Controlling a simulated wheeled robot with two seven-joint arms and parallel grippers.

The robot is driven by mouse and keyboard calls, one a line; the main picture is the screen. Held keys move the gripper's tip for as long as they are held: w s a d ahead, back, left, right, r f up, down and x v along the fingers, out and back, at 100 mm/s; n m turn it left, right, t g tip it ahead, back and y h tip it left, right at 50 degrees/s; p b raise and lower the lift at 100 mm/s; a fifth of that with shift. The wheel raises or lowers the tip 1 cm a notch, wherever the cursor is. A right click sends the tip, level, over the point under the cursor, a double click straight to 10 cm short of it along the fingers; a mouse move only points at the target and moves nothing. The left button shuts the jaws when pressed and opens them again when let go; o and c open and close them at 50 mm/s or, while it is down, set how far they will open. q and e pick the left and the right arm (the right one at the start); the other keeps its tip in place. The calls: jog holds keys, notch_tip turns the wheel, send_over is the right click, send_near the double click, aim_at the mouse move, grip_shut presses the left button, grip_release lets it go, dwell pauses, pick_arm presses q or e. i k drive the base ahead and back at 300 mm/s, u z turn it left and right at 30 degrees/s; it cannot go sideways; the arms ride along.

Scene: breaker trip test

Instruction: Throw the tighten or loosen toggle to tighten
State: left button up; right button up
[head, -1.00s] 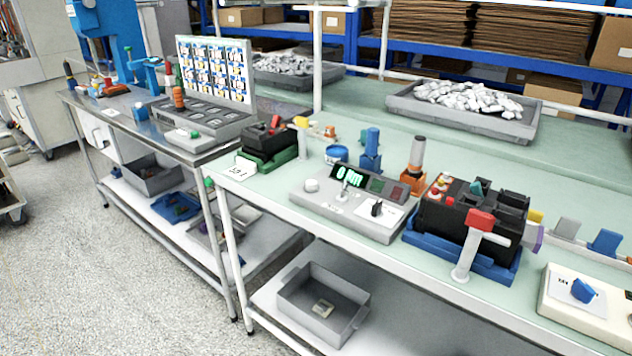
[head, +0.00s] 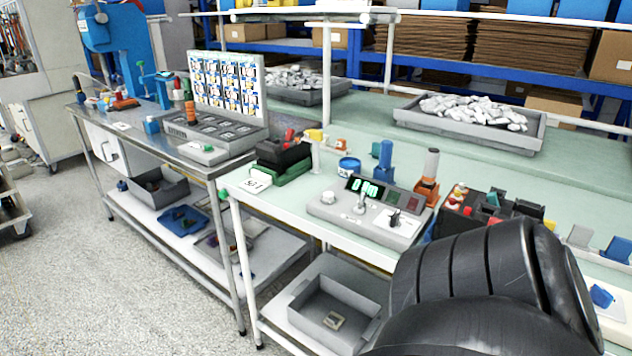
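A grey control box (head: 365,215) stands on the right bench, with a lit green display (head: 366,188) on top. A small silver lever (head: 361,203) stands up in front of the display, and a black knob (head: 395,217) sits on a white plate to its right. Any lettering by these controls is too small to read, so I cannot tell which is the tighten or loosen toggle or how it is set. Neither gripper is in view.
A black device (head: 490,208) is partly hidden behind my arm. A blue knob on a white box (head: 601,296) shows at the right edge. Blue and orange holders stand behind the control box. A grey bin (head: 330,305) sits on the shelf below.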

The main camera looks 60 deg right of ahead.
aim_at(363, 194)
jog(key=i, duration=1.7)
jog(key=z, duration=2.05)
